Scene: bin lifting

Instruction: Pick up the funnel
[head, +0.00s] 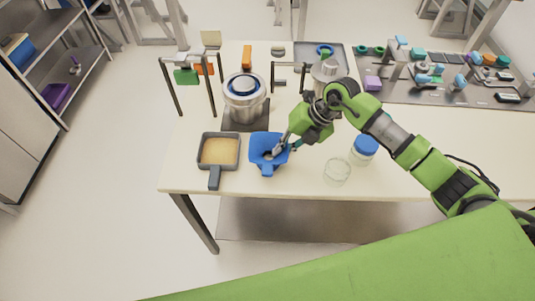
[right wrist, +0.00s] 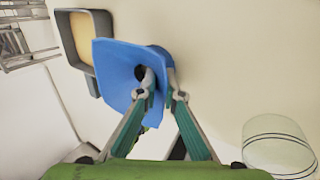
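The blue funnel (head: 267,168) is near the front edge of the table, right beside the grey square pan. Its wide mouth faces up, with a dark hole in the middle. It also shows in the right wrist view (right wrist: 115,62). My right gripper (head: 284,147) reaches in from the right at the funnel's right side. In the right wrist view its fingertips (right wrist: 163,92) are close together with the funnel's blue wall between them, one inside the mouth and one outside. I cannot tell whether the funnel touches the table. My left gripper is not in view.
The pan (head: 214,176) with tan contents stands left of the funnel. A glass beaker (head: 337,172) and a blue-lidded jar (head: 365,148) stand to the right. A silver pot (head: 244,104) on a dark base and wire stands are behind. A rack of small parts (head: 400,92) lies back right.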

